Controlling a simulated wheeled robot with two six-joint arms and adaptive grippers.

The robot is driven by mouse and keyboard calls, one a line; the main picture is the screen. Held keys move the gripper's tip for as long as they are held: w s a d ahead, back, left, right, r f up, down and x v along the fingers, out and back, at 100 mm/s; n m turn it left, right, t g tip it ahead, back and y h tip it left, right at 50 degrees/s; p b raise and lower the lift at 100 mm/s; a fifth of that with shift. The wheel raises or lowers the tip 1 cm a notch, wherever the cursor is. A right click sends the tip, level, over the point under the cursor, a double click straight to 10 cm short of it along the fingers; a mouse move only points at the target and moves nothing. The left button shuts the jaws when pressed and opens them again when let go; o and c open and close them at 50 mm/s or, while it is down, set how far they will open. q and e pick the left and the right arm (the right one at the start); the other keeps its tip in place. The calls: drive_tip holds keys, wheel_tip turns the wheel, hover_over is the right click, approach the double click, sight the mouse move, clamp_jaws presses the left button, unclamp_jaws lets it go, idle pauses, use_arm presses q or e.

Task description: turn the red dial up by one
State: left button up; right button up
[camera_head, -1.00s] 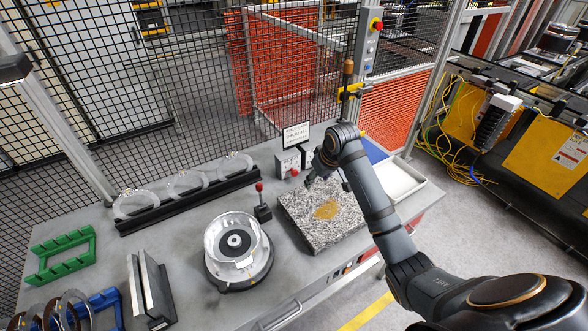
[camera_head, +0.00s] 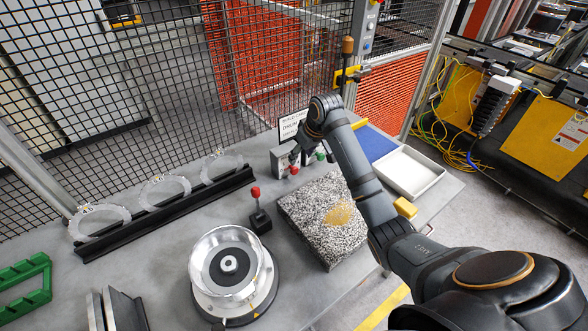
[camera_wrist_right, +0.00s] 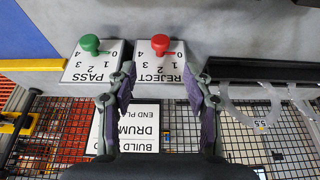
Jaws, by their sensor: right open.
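The red dial (camera_wrist_right: 160,43) is a round knob on a white box (camera_wrist_right: 158,72) marked REJECT, with numbers around it, upside down in the wrist view. In the head view the red dial (camera_head: 293,170) shows just below my right gripper (camera_head: 300,150). My right gripper (camera_wrist_right: 164,86) is open and empty. Its two fingers stand apart over the box's lettering, and the dial lies beyond their tips, untouched as far as I can tell. The dial's exact setting is too small to read. My left gripper is in no view.
A green dial (camera_wrist_right: 90,44) on a PASS box (camera_wrist_right: 92,72) sits beside it. A sign (camera_wrist_right: 128,128) stands behind. A red-knobbed lever (camera_head: 256,192), a speckled stone block (camera_head: 305,222) and a metal drum (camera_head: 230,290) stand in front. Clear rings (camera_head: 165,190) stand on a black rack (camera_head: 150,222).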

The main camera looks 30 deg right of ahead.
sight(296, 168)
drive_tip(key=p+x, duration=0.1)
drive_tip(key=x, duration=0.8)
drive_tip(key=shift+f, duration=0.2)
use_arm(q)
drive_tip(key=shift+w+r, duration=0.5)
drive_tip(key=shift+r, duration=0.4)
use_arm(e)
drive_tip(key=shift+s, duration=0.1)
clamp_jaws()
use_arm(q)
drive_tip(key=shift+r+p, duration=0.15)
drive_tip(key=shift+p, duration=0.2)
